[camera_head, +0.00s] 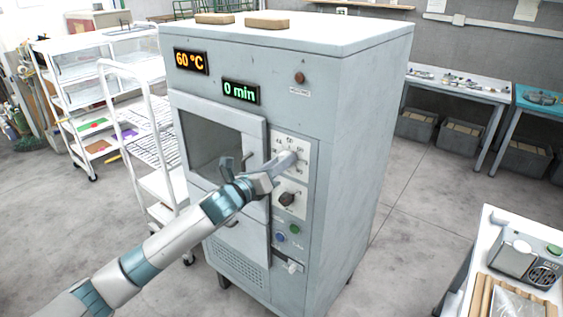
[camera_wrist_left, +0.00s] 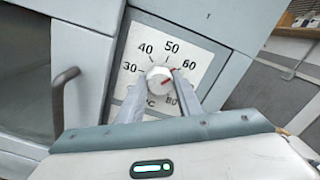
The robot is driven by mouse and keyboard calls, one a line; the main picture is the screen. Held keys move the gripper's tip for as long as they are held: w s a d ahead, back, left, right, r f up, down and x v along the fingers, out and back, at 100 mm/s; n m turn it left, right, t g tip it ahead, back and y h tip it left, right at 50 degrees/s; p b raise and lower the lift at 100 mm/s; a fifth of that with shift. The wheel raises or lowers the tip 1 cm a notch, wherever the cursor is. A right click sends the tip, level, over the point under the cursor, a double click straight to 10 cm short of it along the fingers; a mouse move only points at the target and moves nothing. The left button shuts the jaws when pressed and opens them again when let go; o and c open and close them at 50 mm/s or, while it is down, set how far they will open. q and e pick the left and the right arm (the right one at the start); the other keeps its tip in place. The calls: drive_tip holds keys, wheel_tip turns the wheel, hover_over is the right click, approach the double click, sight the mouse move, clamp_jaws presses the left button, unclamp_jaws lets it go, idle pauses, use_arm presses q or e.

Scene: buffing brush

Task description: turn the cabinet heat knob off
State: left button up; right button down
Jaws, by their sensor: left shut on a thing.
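The cabinet (camera_head: 345,120) is pale grey, with displays reading "60 °C" (camera_head: 191,61) and "0 min" (camera_head: 240,92). My left gripper (camera_head: 288,160) reaches the upper dial panel on its front. In the left wrist view the heat knob (camera_wrist_left: 157,79) is white and round, on a white dial plate (camera_wrist_left: 150,46) marked 30 to 80 and °C. Its red mark points up and right, towards 60. The fingers of my left gripper (camera_wrist_left: 158,92) stand on both sides of the knob and are shut on it. In the head view the gripper hides the knob. My right gripper is out of view.
A second dark knob (camera_head: 288,198) sits below, with green (camera_head: 294,229) and blue (camera_head: 280,238) buttons under it. The glass door's handle (camera_wrist_left: 62,100) is close left of the gripper. A white rack cart (camera_head: 150,140) stands left; a table (camera_head: 482,240) stands at lower right.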

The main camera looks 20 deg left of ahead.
use_arm(q)
drive_tip(key=shift+f+n+p, duration=0.15)
drive_tip(key=shift+n+p, duration=2.65)
drive_tip(key=shift+n, duration=14.3)
drive_tip(key=o, duration=1)
drive_tip(key=shift+o, duration=0.2)
